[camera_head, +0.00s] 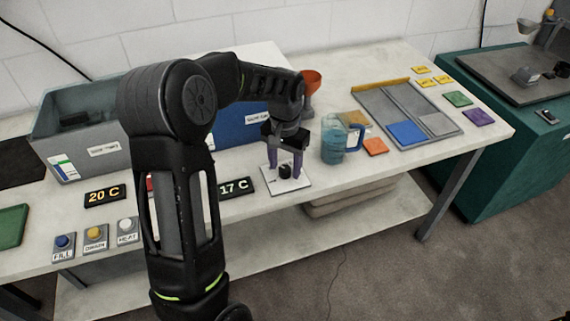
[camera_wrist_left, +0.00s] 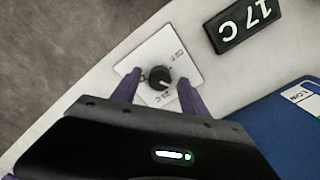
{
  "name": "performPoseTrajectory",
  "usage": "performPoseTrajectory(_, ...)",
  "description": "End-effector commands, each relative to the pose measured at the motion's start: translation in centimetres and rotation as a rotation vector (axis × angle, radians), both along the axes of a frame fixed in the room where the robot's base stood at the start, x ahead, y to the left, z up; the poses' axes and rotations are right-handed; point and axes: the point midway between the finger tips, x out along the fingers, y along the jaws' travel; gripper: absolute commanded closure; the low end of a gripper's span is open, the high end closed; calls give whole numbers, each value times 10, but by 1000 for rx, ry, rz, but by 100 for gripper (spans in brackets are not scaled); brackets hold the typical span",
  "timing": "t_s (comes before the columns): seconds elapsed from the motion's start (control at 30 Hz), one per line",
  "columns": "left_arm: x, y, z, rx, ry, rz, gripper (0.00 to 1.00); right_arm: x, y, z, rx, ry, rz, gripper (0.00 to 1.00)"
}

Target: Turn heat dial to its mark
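The heat dial is a small black knob (camera_head: 285,171) on a white square plate (camera_head: 300,183) on the table. In the left wrist view the knob (camera_wrist_left: 159,77) has a pale pointer line, and the plate (camera_wrist_left: 188,66) has small lettering that is hard to read. My left gripper (camera_head: 284,168) points down over the dial. Its two purple fingers (camera_wrist_left: 157,88) are apart, one on each side of the knob, with gaps visible. My right gripper is not in view.
A black "17 C" display (camera_head: 236,187) lies just left of the plate. A blue bin (camera_head: 235,132) is behind. FILL, DRAIN and HEAT buttons (camera_head: 95,236) sit at the left.

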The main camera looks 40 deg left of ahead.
Motion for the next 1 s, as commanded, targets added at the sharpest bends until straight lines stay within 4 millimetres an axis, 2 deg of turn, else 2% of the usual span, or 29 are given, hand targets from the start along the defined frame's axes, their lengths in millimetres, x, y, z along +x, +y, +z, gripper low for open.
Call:
performPoseTrajectory(0.27, 0, 0, 3, 0, 0, 0, 48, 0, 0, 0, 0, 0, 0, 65)
performPoseTrajectory(0.43, 1, 0, 22, 0, -3, 0, 48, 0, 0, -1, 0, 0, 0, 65)
performPoseTrajectory(0.7, 1, 0, 66, 1, -3, 0, 48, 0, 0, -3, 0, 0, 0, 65)
performPoseTrajectory(0.83, 0, 0, 76, 0, 0, 0, 48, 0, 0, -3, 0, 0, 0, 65)
performPoseTrajectory(1.0, 0, 0, 78, 0, 1, 0, 48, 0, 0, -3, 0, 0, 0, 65)
